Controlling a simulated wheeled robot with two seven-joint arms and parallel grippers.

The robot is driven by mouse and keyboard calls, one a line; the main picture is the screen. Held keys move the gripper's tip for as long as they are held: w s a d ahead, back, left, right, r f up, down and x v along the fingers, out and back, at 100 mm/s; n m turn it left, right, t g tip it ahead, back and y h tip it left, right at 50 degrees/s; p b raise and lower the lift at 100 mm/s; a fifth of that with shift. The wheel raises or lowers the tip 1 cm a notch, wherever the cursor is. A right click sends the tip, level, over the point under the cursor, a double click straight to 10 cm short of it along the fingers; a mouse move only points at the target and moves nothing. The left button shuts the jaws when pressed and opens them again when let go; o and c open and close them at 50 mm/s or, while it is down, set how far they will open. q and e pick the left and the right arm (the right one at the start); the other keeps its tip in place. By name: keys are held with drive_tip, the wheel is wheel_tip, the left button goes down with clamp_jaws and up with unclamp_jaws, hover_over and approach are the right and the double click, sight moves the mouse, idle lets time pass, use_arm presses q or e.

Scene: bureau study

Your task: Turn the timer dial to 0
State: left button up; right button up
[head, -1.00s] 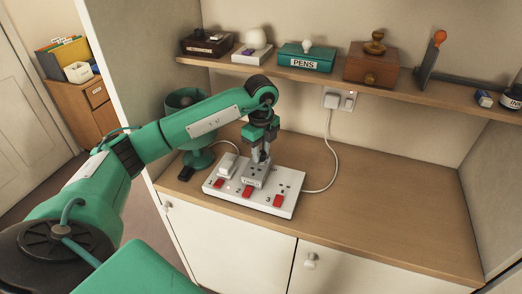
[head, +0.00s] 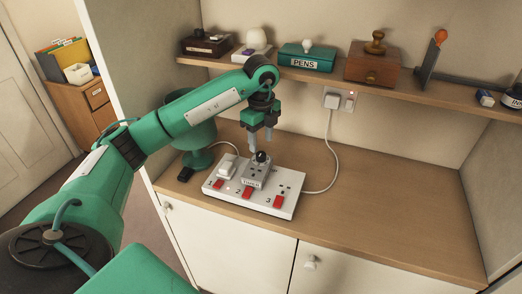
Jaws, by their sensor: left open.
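The timer (head: 256,176) is a grey box plugged into the middle of a white power strip (head: 284,206) on the desk. Its dark round dial (head: 262,157) shows on top; the dial's marks are too small to read. My left gripper (head: 261,150) points down over the timer, its two fingers open and spread around or just above the dial. I cannot tell whether they touch it. My right gripper is not in view.
The strip has red switches and a white plug (head: 227,166) at its left. A green lamp (head: 197,150) stands behind my left arm. A shelf (head: 390,88) with a green pens box (head: 306,57) runs above. The desk's right side is clear.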

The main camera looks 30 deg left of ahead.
sight(261, 153)
use_arm(q)
wheel_tip(261, 153, up, 9)
idle(0.5)
drive_tip(key=shift+f, duration=0.1)
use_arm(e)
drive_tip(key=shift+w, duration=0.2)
